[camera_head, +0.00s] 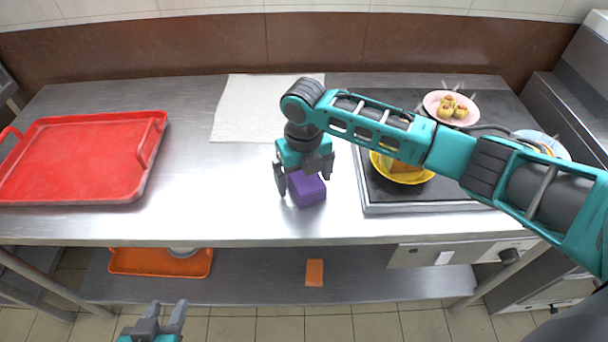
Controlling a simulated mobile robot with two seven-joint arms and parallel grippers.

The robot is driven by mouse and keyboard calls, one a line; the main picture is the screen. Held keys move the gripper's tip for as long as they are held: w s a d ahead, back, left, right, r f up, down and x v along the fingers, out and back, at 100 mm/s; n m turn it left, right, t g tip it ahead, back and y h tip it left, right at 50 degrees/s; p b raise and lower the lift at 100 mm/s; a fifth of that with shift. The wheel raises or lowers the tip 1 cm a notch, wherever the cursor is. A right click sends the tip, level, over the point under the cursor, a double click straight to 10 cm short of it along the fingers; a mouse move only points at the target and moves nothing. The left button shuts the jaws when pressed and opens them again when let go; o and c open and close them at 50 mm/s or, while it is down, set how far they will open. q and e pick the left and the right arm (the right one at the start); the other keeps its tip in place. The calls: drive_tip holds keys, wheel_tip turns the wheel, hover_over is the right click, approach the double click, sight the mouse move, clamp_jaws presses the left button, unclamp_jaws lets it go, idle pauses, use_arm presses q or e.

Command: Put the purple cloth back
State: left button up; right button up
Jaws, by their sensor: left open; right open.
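The purple cloth (308,191) is a small folded block on the steel counter, near its front edge and left of the dark griddle. My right gripper (305,188) points down over the cloth, with its fingers open on either side of it. I cannot tell whether the fingers touch it. My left gripper (173,309) is open and empty at the bottom left, low in front of the counter.
A red tray (75,188) lies at the counter's left. A white mat (243,108) lies at the back. A yellow bowl (403,178) and a pink plate of food (436,98) stand on the griddle (480,150). An orange tray (128,262) and an orange block (314,273) are on the lower shelf.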

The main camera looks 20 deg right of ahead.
use_arm(q)
drive_tip(key=shift+w+r+p, duration=0.1)
drive_tip(key=shift+r+p, duration=0.45)
drive_tip(key=shift+r, duration=0.1)
use_arm(e)
wheel_tip(320, 180, up, 12)
drive_tip(key=shift+r, duration=0.2)
